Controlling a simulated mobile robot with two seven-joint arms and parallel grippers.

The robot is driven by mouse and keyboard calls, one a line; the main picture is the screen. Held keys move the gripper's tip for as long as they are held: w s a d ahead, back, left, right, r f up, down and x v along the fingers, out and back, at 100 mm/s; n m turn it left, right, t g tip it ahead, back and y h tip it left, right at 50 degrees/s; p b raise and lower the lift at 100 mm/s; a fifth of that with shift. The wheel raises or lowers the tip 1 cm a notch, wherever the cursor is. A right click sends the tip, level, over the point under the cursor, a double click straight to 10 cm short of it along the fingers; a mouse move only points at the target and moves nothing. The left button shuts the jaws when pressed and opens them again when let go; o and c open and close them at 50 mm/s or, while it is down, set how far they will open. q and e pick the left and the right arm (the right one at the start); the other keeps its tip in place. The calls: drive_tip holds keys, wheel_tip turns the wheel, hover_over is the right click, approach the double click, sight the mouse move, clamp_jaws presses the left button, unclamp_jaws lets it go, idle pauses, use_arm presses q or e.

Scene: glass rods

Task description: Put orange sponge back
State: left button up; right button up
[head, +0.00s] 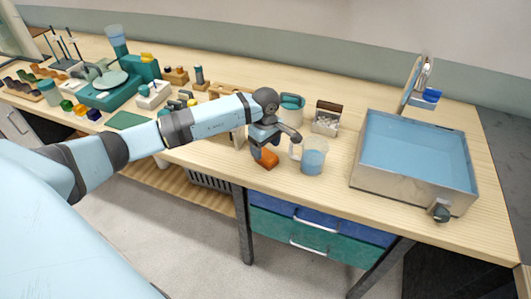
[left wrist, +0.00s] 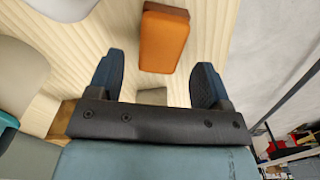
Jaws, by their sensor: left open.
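The orange sponge (head: 267,159) lies on the wooden bench near its front edge, to the left of a beaker of blue liquid. In the left wrist view the sponge (left wrist: 163,38) is a rounded orange block lying ahead of the fingertips, roughly between their lines. My left gripper (head: 278,143) is over the bench right at the sponge, partly covering it in the head view. Its two dark blue fingers (left wrist: 155,75) are apart with nothing between them, and no contact with the sponge shows. My right gripper is not in view.
The beaker (head: 313,158) stands close to the gripper's right. Behind are a teal-topped container (head: 291,108) and a small open box (head: 327,118). A metal water bath (head: 415,160) fills the right. Teal equipment (head: 105,92) and small blocks crowd the left.

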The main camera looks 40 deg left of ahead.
sight(266, 153)
use_arm(q)
wheel_tip(266, 153, up, 8)
drive_tip(key=s+d+f+n+t+h, duration=0.1)
drive_tip(key=s+d+n+t+h, duration=0.45)
drive_tip(key=d+n+h, duration=0.5)
drive_tip(key=s+d+f+n+t+h, duration=0.2)
drive_tip(key=s+d+n+t+h, duration=0.2)
drive_tip(key=s+d+n+h, duration=0.7)
drive_tip(key=s+a+f+n+y, duration=0.1)
drive_tip(key=s+f+n+y, duration=0.2)
drive_tip(key=f+n+y, duration=0.3)
drive_tip(key=s+a+f+n+t+y, duration=0.1)
drive_tip(key=s+f+n+y, duration=0.3)
drive_tip(key=n, duration=1.1)
drive_tip(key=s+a+f+n+y, duration=0.1)
drive_tip(key=s+f+n+y, duration=0.2)
drive_tip(key=f+n+y, duration=0.5)
drive_tip(key=shift+s+a+f+n+b, duration=0.2)
drive_tip(key=shift+a+f+n+b, duration=0.3)
drive_tip(key=shift+n, duration=0.75)
drive_tip(key=shift+d, duration=0.2)
